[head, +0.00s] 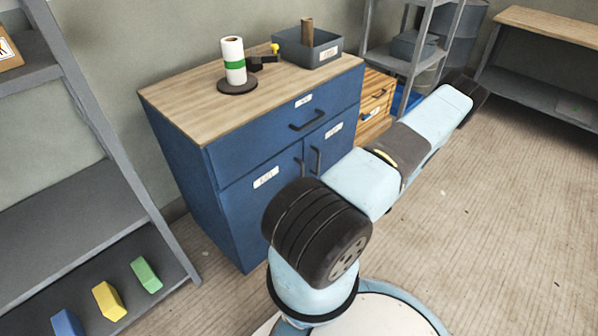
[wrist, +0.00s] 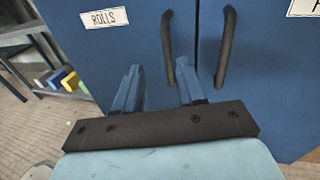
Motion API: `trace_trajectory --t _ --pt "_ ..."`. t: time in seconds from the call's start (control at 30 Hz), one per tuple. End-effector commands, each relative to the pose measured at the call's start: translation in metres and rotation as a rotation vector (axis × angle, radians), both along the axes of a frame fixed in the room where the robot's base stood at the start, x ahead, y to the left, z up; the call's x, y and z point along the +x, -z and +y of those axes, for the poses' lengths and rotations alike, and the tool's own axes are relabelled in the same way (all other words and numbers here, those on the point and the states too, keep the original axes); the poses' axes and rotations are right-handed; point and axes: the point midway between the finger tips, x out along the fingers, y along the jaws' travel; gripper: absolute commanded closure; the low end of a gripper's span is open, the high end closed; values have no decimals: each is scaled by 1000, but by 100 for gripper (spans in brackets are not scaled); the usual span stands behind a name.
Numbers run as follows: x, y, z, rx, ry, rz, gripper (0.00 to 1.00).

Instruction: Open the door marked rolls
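The blue door marked ROLLS (wrist: 140,50) fills the left of the wrist view, with its white label (wrist: 104,17) at the upper left. Its dark upright handle (wrist: 168,45) stands near the door's right edge. In the head view this left door (head: 248,215) looks closed, and my arm hides its lower right part. My gripper (wrist: 157,78) is open and empty, its two blue fingers pointing at the door. The handle's lower end shows between the fingertips, nearer the right finger; I cannot tell how far apart they are in depth. My gripper is not visible in the head view.
The right door's handle (wrist: 227,45) stands close beside the first. A drawer (head: 300,125) lies above the doors. The cabinet top (head: 185,105) holds a roll on a stand (head: 234,62) and a grey bin (head: 320,50). A grey shelf (head: 70,215) with coloured blocks stands left.

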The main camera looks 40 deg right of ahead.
Motion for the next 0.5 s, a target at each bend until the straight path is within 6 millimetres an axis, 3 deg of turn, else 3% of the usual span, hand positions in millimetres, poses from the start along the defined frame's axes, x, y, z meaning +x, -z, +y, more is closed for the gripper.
trace_trajectory --t 0.1,0.27,0.5 --pt "-8 16 -1 37 57 -8 60" --pt "-8 23 -1 52 85 -12 60" --pt "20 23 8 54 80 -12 60"
